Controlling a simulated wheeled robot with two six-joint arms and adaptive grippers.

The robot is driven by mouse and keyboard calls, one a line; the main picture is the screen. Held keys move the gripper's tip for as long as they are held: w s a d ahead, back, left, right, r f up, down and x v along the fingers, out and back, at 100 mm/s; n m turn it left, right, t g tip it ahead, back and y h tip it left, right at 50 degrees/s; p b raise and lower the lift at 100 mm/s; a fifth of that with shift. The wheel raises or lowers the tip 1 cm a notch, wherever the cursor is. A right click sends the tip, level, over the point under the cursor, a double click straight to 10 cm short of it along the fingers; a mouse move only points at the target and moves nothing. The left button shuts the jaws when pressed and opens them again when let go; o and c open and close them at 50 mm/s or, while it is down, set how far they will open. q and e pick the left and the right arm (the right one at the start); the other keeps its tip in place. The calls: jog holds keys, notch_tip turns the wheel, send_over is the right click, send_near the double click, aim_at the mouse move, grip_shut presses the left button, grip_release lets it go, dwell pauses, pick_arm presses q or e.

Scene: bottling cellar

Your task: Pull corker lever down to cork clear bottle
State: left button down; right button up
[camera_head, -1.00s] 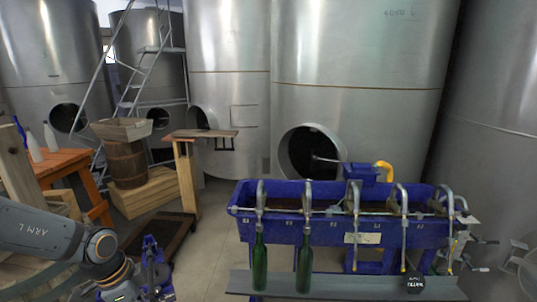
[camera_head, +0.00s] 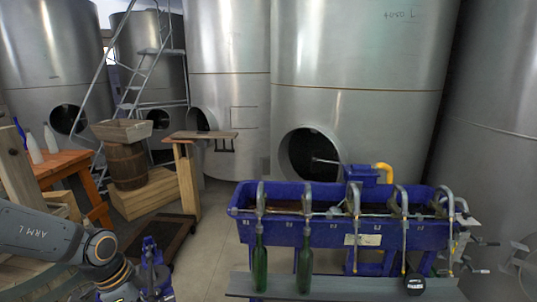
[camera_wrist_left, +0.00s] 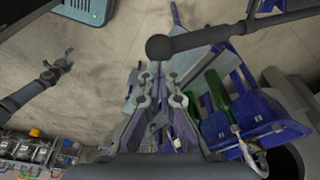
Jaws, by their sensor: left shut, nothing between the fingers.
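A dark corker lever with a round black knob (camera_wrist_left: 161,47) crosses the upper part of the left wrist view. My left gripper (camera_wrist_left: 155,78) is shut and empty, its tips just below the knob; I cannot tell whether they touch it. In the head view a blue upright part (camera_head: 150,262) shows beside my left wrist. No clear bottle can be made out at the corker. My right gripper (camera_wrist_left: 66,62) looks open and empty, far from the lever.
A blue filler trough (camera_head: 340,228) with curved spouts stands at right, with two green bottles (camera_head: 259,265) under it. Steel tanks (camera_head: 360,90) line the back. Pale bottles (camera_head: 50,139) stand on an orange table (camera_head: 62,162) at left.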

pick_arm(q)
jog(key=shift+s+d+f+b, duration=0.1)
jog(key=shift+s+f+b, duration=0.15)
jog(key=shift+f+b, duration=0.45)
jog(key=shift+s+d+f+b, duration=0.1)
jog(key=shift+s+f+b, duration=0.15)
jog(key=shift+f+b, duration=0.4)
jog(key=shift+a+f, duration=0.1)
jog(key=shift+f, duration=0.2)
jog(key=shift+s+f+b, duration=0.15)
jog(key=shift+f+b, duration=0.9)
jog(key=shift+b, duration=0.45)
